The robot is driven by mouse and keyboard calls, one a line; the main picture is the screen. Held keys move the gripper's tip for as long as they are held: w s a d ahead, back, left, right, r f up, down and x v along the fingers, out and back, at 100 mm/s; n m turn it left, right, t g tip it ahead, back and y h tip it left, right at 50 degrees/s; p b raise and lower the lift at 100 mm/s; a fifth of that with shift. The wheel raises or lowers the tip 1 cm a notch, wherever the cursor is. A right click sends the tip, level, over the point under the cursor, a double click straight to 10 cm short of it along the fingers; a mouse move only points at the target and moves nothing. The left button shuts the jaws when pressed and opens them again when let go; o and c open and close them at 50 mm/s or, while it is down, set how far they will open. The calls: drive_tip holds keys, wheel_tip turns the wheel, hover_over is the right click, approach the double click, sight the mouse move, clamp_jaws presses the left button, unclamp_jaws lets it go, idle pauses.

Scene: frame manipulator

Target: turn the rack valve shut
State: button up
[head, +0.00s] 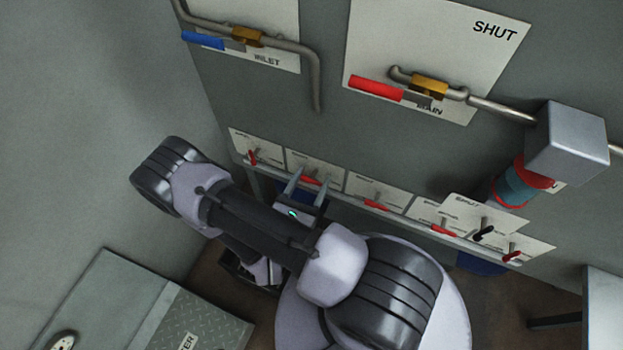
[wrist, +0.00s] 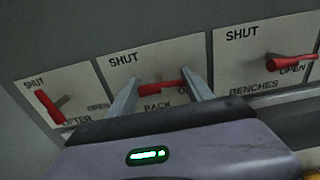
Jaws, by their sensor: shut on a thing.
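The rack valve is a small red lever (wrist: 162,87) on a white plate (wrist: 125,74) marked SHUT at upper left, with a partly hidden word that reads like RACK below. The lever lies about level, pointing right toward the partly covered OPEN mark. My gripper (wrist: 161,78) is shut on this lever, one finger at each end of it. In the head view my gripper (head: 312,177) reaches the second plate from the left in the low row, with the red lever (head: 311,180) between its fingertips.
The lifter valve (wrist: 47,106) is close on the left, and the benches valve (wrist: 290,62) on the right points to OPEN. Above are a blue-handled valve (head: 203,40) and a red-handled main valve (head: 376,88). A grey box (head: 566,140) juts out at right.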

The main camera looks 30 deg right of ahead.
drive_tip(key=shift+n, duration=0.3)
drive_tip(key=n+p, duration=0.1)
drive_tip(key=n, duration=0.2)
drive_tip(key=shift+n, duration=0.4)
drive_tip(key=n+p, duration=0.1)
drive_tip(key=n, duration=0.3)
drive_tip(key=shift+n, duration=0.3)
drive_tip(key=n, duration=0.4)
drive_tip(key=shift+w+a, duration=0.1)
drive_tip(key=shift+n, duration=2.4)
drive_tip(key=o, duration=1.3)
drive_tip(key=shift+o, duration=0.2)
drive_tip(key=shift+a, duration=0.1)
